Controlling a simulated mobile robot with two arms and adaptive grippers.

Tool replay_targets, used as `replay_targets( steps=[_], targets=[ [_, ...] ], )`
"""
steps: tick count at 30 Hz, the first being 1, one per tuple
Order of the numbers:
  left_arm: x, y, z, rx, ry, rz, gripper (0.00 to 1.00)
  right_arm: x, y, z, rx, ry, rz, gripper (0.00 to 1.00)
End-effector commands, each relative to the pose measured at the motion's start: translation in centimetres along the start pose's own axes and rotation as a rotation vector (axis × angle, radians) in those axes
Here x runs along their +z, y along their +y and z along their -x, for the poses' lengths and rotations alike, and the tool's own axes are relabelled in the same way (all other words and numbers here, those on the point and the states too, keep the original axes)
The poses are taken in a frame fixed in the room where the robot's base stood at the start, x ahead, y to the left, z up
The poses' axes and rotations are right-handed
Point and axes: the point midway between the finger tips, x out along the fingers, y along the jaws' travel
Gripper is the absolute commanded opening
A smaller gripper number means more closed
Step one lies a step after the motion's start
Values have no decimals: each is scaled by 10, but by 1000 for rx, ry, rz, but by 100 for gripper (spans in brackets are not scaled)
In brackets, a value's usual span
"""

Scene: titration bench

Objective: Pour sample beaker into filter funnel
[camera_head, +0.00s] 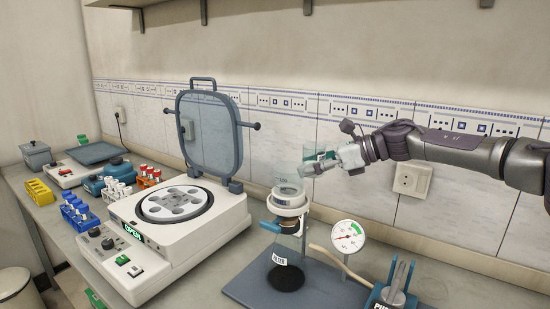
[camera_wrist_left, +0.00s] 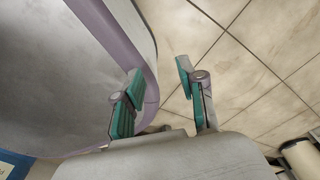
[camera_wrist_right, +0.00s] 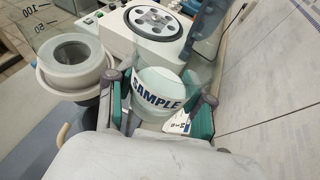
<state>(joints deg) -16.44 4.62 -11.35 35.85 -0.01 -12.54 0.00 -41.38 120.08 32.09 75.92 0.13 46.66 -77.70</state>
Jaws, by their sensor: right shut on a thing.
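My right gripper (camera_head: 326,160) is shut on the clear sample beaker (camera_head: 311,153), just above and to the right of the filter funnel (camera_head: 289,183). In the right wrist view, the beaker (camera_wrist_right: 165,78) has a SAMPLE label and sits between the green finger pads of the gripper (camera_wrist_right: 162,98). It looks close to upright; its liquid level is hard to tell. The clear funnel (camera_wrist_right: 45,35) with marks stands beside it, apart, over a white collar. Below is the filter flask (camera_head: 287,252), with a dark bottom. My left gripper (camera_wrist_left: 160,72) is open and empty over the floor.
A centrifuge (camera_head: 135,255) with raised lid (camera_head: 210,130) stands left of the flask. A pressure gauge (camera_head: 347,236) and a blue device (camera_head: 392,290) are at its right. Tube racks (camera_head: 80,217) stand farther left. The tiled wall (camera_head: 440,215) is close behind my right arm.

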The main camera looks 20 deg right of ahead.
Motion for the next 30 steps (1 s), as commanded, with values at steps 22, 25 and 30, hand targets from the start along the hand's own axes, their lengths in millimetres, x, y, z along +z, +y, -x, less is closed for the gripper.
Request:
replay_targets(
  steps=[22,25,30],
  targets=[
    [14,3,18,4,-24,-2,40,10,6,2,-34,29,84,15],
    [10,2,26,4,-18,-3,40,12,9,2,-53,48,130,15],
    [5,2,63,4,-16,-3,40,40,16,11,-93,82,231,15]
  ],
)
